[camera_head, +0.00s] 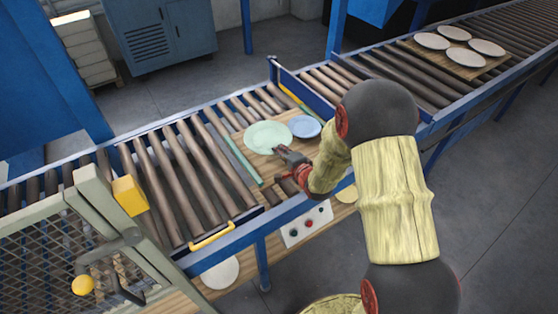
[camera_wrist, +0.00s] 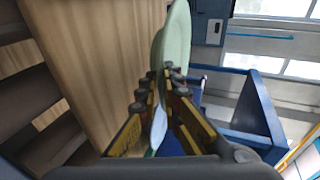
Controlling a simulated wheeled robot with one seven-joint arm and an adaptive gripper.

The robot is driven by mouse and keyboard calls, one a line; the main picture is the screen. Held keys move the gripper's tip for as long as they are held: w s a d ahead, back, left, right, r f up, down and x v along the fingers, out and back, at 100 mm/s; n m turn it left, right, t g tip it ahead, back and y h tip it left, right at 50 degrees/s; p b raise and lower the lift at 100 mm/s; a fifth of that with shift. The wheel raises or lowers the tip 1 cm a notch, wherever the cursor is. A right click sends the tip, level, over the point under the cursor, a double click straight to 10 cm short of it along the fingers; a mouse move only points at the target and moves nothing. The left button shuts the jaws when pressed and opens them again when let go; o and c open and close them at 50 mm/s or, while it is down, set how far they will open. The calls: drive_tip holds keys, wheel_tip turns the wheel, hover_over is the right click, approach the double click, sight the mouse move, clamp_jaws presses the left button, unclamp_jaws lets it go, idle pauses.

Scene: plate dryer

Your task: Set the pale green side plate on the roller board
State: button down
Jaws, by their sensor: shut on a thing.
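The pale green side plate (camera_head: 268,135) is roughly level over the left part of a wooden board (camera_head: 291,147) on the rollers. I cannot tell whether it touches the board. My gripper (camera_head: 281,151) is shut on the plate's near rim. In the wrist view, the green plate (camera_wrist: 177,38) shows nearly edge-on beyond the fingertips of my gripper (camera_wrist: 171,74), with the wooden board (camera_wrist: 95,55) to the left. A light blue plate (camera_head: 305,126) is just right of the green one.
Another wooden board (camera_head: 466,69) with several pale plates lies on the rollers at the far right. A green strip (camera_head: 235,155) runs along the near board's left side. Bare rollers (camera_head: 165,190) lie further left. A yellow block (camera_head: 129,195) and mesh guard (camera_head: 60,250) stand at front left.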

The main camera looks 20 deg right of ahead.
sight(279, 164)
drive_tip(key=shift+w+f, duration=0.35)
wheel_tip(279, 164, down, 3)
drive_tip(key=shift+w+a+r+b, duration=0.1)
drive_tip(key=shift+w+r+b, duration=0.1)
drive_tip(key=shift+b, duration=0.6)
drive_tip(key=shift+f, duration=0.35)
drive_tip(key=shift+f, duration=0.1)
drive_tip(key=c, duration=2.4)
unclamp_jaws()
drive_tip(key=shift+s+f, duration=0.1)
drive_tip(key=shift+o, duration=0.6)
